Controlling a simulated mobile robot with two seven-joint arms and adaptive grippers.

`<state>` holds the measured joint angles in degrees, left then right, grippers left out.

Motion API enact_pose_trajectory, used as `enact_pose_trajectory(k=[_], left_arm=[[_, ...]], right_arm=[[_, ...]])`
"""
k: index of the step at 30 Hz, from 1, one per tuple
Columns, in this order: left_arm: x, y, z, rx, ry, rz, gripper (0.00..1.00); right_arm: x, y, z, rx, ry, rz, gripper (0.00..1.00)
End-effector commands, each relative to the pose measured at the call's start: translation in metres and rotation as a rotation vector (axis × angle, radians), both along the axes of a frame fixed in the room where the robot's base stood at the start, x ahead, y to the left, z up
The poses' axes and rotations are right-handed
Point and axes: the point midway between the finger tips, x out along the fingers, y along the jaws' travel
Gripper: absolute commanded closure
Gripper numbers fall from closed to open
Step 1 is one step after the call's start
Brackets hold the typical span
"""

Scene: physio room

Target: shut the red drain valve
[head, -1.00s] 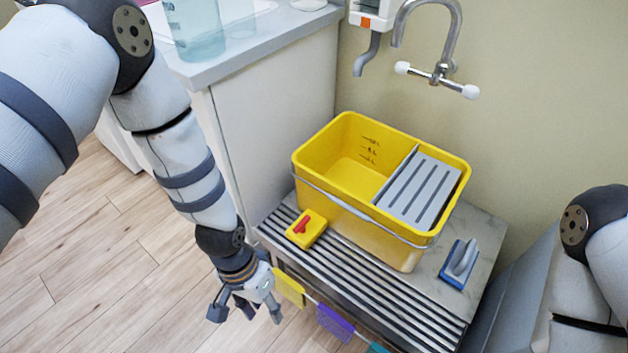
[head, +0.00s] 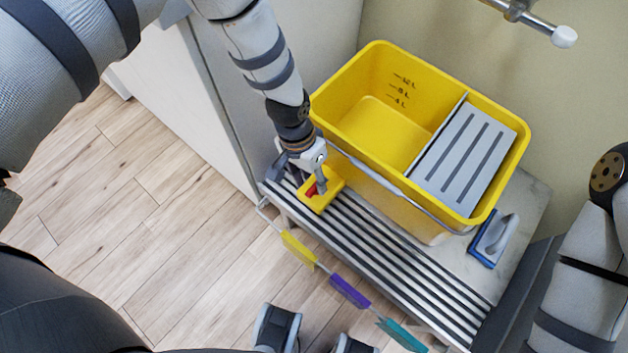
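The red drain valve (head: 311,190) is a small red handle on a yellow block (head: 326,197) low at the front left of the yellow bucket (head: 368,120). Its handle is partly hidden by my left gripper. My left gripper (head: 302,181) points down right over the block, with its fingers apart, one at the left and one beside the red handle. I cannot tell whether a finger touches the handle. My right arm shows at the right edge, but its gripper is outside the view.
The bucket stands on a slatted metal bench (head: 400,262) and holds a grey slotted insert (head: 465,160). A blue and grey scrubber (head: 491,240) lies to its right. A white cabinet (head: 185,95) stands left.

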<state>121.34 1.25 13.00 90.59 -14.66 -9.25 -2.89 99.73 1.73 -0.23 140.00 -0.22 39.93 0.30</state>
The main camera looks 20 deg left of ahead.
Motion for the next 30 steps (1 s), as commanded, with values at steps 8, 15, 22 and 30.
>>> enact_pose_trajectory(k=[8,15,22,30], left_arm=[[-0.001,-0.005,-0.025,0.0,-0.001,0.0,0.64],[-0.001,-0.005,-0.024,0.0,-0.002,-0.001,0.76],[-0.001,-0.005,-0.024,-0.001,-0.002,-0.001,1.0],[-0.001,-0.006,-0.023,-0.001,-0.001,0.042,1.0]], right_arm=[[-0.003,0.0,-0.004,0.0,0.01,0.001,0.6],[-0.003,0.0,-0.004,0.0,0.009,0.001,0.6],[-0.003,0.0,-0.004,0.0,0.009,0.001,0.6],[-0.002,0.0,-0.003,0.001,0.005,0.001,0.6]])
